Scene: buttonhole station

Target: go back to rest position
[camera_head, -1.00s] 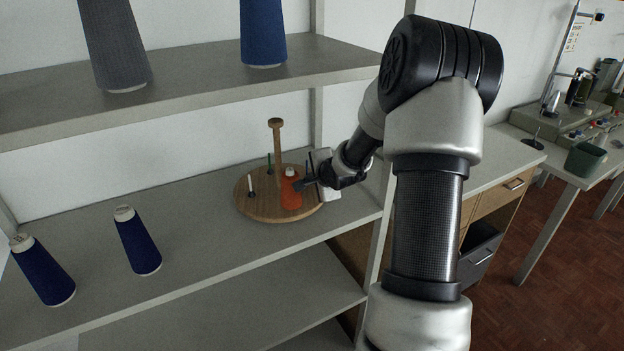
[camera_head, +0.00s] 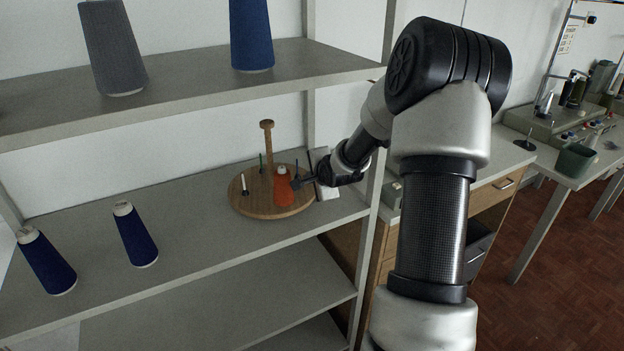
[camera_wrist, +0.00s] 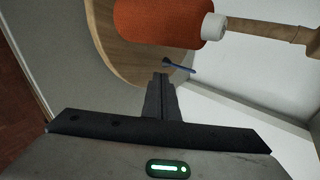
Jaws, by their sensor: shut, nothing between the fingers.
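My gripper (camera_head: 297,183) is at the right side of the round wooden spool stand on the middle shelf. In the wrist view its fingers (camera_wrist: 161,82) are together with nothing between them. An orange cone of thread (camera_head: 283,187) stands on the wooden stand (camera_head: 245,206), just left of my fingertips. In the wrist view the orange cone (camera_wrist: 155,22) lies beyond the fingers, and a gap seems to separate them. The stand has a central wooden post (camera_head: 267,145) and thin pegs, one of them white-tipped and one dark green.
Two navy cones (camera_head: 135,235) (camera_head: 47,262) stand on the middle shelf (camera_head: 190,222) at left. A grey cone (camera_head: 112,48) and a blue cone (camera_head: 251,36) stand on the upper shelf (camera_head: 170,97). A shelf upright (camera_head: 374,225) is close by my forearm. A bench with drawers (camera_head: 490,195) is at right.

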